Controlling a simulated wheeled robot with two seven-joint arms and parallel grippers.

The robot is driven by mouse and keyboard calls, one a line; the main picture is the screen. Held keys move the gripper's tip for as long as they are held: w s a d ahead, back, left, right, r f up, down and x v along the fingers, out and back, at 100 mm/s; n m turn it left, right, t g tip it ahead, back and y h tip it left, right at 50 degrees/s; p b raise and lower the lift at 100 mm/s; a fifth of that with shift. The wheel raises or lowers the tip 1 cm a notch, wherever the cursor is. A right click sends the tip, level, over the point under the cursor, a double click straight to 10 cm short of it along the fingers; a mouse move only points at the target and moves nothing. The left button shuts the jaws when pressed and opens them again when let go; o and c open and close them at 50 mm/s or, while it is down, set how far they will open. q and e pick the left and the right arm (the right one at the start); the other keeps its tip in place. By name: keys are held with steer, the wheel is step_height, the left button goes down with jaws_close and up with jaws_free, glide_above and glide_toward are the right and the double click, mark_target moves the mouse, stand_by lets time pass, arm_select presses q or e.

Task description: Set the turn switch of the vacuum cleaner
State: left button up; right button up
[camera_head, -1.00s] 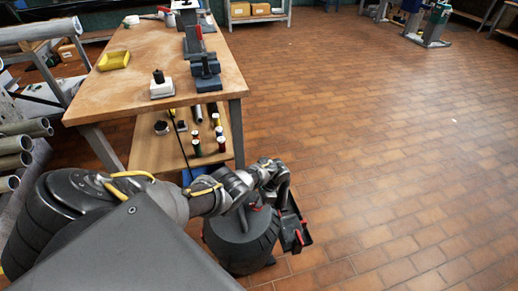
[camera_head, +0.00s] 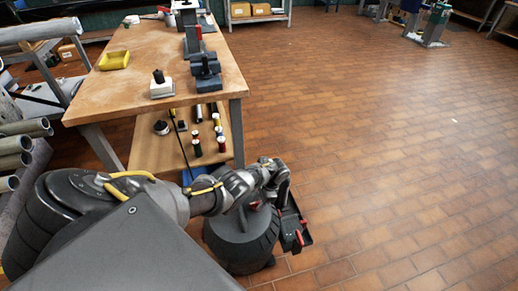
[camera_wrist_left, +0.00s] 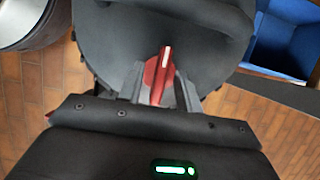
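The vacuum cleaner (camera_head: 238,242) is a dark, round canister on the tiled floor, in front of the workbench. Its red turn switch (camera_wrist_left: 164,68) with a white mark sits on the dark top and leans slightly in the left wrist view. A bit of red also shows under my gripper in the head view. My left gripper (camera_wrist_left: 159,92) has one grey finger on each side of the switch, close against it, and appears shut on it. In the head view my arm and wrist hide part of the cleaner's top. My right gripper is not in view.
A dark attachment with red parts (camera_head: 296,232) is at the cleaner's right side. The wooden workbench (camera_head: 130,80), with a lower shelf of spools, stands behind. A blue bin (camera_wrist_left: 284,42) shows in the left wrist view. Floor to the right is clear.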

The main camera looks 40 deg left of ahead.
arm_select(q)
steer(key=shift+w+r, duration=0.1)
steer(key=shift+r, duration=0.15)
steer(key=p+v, duration=0.3)
steer(key=v, duration=0.2)
steer(key=shift+d+r, duration=0.1)
steer(key=shift+r, duration=0.2)
steer(key=shift+w+d+r, duration=0.15)
steer(key=shift+w+r, duration=0.1)
steer(key=shift+r, duration=0.35)
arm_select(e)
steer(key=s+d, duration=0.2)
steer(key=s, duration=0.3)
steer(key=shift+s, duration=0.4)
